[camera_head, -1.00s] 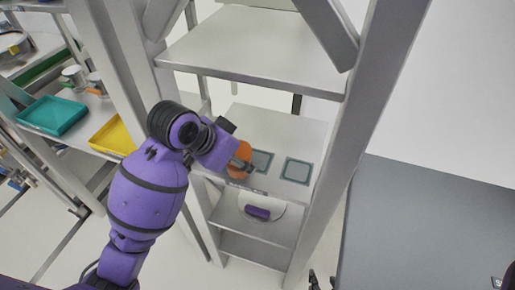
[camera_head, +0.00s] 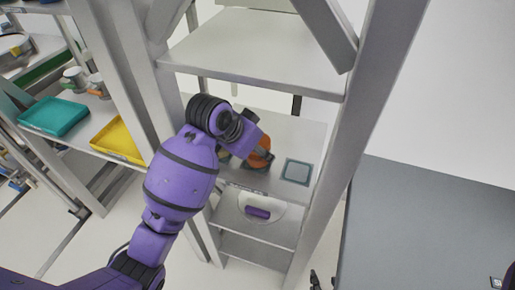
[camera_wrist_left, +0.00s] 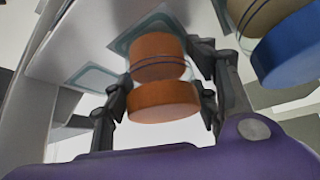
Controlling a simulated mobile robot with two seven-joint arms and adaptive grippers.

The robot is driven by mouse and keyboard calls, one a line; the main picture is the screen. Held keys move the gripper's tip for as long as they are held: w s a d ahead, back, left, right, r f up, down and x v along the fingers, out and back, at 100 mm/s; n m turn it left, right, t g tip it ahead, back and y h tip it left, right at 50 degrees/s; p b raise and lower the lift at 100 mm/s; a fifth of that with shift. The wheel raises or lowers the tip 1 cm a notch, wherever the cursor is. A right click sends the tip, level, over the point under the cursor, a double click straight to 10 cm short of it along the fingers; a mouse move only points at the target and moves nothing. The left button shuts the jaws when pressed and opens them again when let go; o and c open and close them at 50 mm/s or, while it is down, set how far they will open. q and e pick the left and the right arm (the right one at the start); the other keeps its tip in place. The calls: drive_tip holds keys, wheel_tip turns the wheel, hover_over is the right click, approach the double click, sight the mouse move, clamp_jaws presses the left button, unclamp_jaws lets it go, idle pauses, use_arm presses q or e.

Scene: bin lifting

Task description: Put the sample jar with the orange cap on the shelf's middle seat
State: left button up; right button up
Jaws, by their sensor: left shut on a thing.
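The sample jar with the orange cap (camera_wrist_left: 163,101) is between the fingers of my left gripper (camera_wrist_left: 158,108), which is shut on it. In the head view the orange of the jar (camera_head: 261,150) shows at the middle seat (camera_head: 254,166), mostly behind the gripper. In the wrist view a seat (camera_wrist_left: 124,45) shows right behind the jar. I cannot tell whether the jar touches it. The right seat (camera_head: 297,172) is empty. Two dark fingertips of my right gripper (camera_head: 323,282) show apart at the bottom edge, with nothing visible between them.
A blue-capped jar (camera_wrist_left: 291,48) stands close beside the left gripper in the wrist view. The shelf's upper board (camera_head: 255,55) and right post (camera_head: 357,140) frame the space. A teal tray (camera_head: 53,116) and a yellow tray (camera_head: 118,138) are at left. A grey table (camera_head: 430,225) is at right.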

use_arm(q)
drive_tip(key=o, duration=1.4)
drive_tip(key=v, duration=1.2)
drive_tip(key=shift+d+r, duration=0.1)
